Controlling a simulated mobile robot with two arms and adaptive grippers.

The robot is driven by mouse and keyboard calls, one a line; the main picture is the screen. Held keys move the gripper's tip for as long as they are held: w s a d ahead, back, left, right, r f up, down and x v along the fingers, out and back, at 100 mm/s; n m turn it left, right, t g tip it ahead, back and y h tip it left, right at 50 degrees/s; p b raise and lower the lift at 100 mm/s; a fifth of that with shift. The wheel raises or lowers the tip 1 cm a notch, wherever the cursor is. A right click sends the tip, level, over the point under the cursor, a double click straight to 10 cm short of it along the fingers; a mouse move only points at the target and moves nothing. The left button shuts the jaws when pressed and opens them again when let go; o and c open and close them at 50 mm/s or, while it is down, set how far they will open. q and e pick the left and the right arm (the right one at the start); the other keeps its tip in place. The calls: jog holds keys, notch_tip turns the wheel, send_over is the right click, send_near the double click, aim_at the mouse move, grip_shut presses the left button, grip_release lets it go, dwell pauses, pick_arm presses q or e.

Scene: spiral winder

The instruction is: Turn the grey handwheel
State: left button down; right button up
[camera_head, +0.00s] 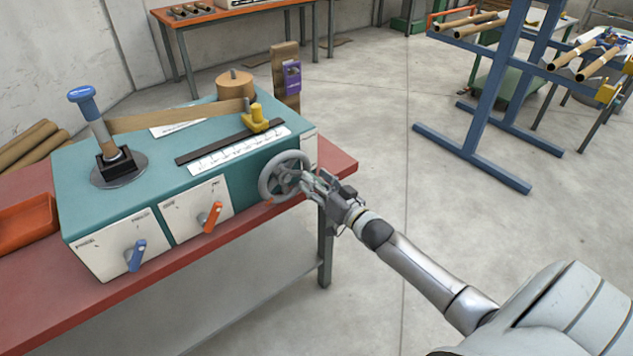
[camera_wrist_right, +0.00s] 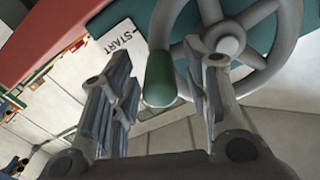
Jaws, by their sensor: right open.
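The grey handwheel (camera_head: 284,176) is a spoked wheel on the front right of the teal machine (camera_head: 140,166). In the right wrist view the handwheel (camera_wrist_right: 232,47) fills the top right, and its green handle (camera_wrist_right: 160,78) points toward the camera. My right gripper (camera_head: 312,184) is at the right side of the wheel. In the wrist view my right gripper (camera_wrist_right: 160,92) is open, with one finger on each side of the green handle. I cannot tell whether either finger touches it. My left gripper is not in view.
The machine stands on a red table (camera_head: 335,165). It carries a blue-knobbed lever (camera_head: 84,100), a blue switch (camera_head: 137,255), an orange switch (camera_head: 211,217) and a yellow pointer (camera_head: 257,118). An orange tray (camera_head: 27,224) sits at left. A blue rack (camera_head: 487,90) stands right; floor between is clear.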

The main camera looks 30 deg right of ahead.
jog(key=shift+w, duration=0.1)
grip_shut()
dwell(0.3)
jog(key=shift+a+f, duration=0.1)
jog(key=a+f+m+b, duration=0.1)
jog(key=a+f+m, duration=0.2)
jog(key=a+m, duration=0.7)
jog(key=shift+s+a+m+b, duration=0.25)
jog(key=shift+s+m+b, duration=0.2)
jog(key=shift+m, duration=5.55)
jog(key=shift+f, duration=0.1)
